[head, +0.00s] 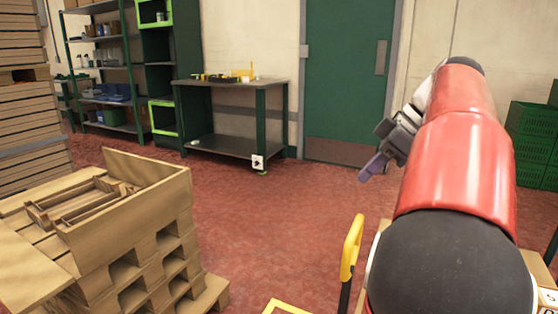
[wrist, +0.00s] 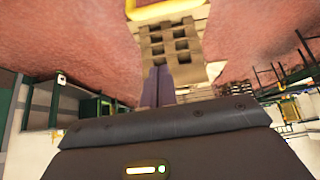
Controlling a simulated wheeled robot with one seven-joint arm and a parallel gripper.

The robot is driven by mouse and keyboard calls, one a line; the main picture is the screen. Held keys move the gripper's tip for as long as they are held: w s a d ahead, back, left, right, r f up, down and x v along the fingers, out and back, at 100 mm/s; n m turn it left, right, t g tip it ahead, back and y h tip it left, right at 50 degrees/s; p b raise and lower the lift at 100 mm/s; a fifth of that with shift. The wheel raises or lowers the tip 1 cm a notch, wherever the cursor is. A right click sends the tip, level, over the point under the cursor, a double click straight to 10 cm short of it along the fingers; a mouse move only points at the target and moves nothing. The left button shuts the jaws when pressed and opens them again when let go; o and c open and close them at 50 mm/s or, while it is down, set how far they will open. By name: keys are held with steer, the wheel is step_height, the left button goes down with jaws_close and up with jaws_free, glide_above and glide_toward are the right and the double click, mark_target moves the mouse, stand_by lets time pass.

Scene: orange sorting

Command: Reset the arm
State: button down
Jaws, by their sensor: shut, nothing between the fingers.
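My arm, red with a black joint, rises at the right of the head view. My gripper (head: 372,168) is at its far end, grey with purplish fingers, pointing down and left in free air above the red floor. In the wrist view the two fingers of my gripper (wrist: 158,72) lie side by side, shut, with nothing held. The wrist picture is turned over, with the floor at the top. No orange shows in either view.
A wooden crate (head: 150,205) stands on stacked pallets (head: 150,275) at the left. A workbench (head: 235,83), a shelf rack (head: 105,65) and a green door (head: 345,70) are at the back. Green crates (head: 530,145) stand at the right. The middle floor is clear.

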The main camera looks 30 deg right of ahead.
steer(key=s+a+f+m+h, duration=0.1)
steer(key=a+f+m, duration=0.1)
steer(key=a+f, duration=0.35)
steer(key=s+a+f+m, duration=0.1)
steer(key=a+f+m, duration=0.1)
steer(key=a, duration=0.6)
steer(key=s+a+f+m+h, duration=0.3)
steer(key=s+a+f, duration=0.4)
steer(key=a+f, duration=0.3)
step_height(320, 180, down, 4)
steer(key=shift+a+r+m, duration=0.15)
steer(key=shift+a+m, duration=0.25)
steer(key=shift+m, duration=0.1)
steer(key=shift+s+d, duration=0.1)
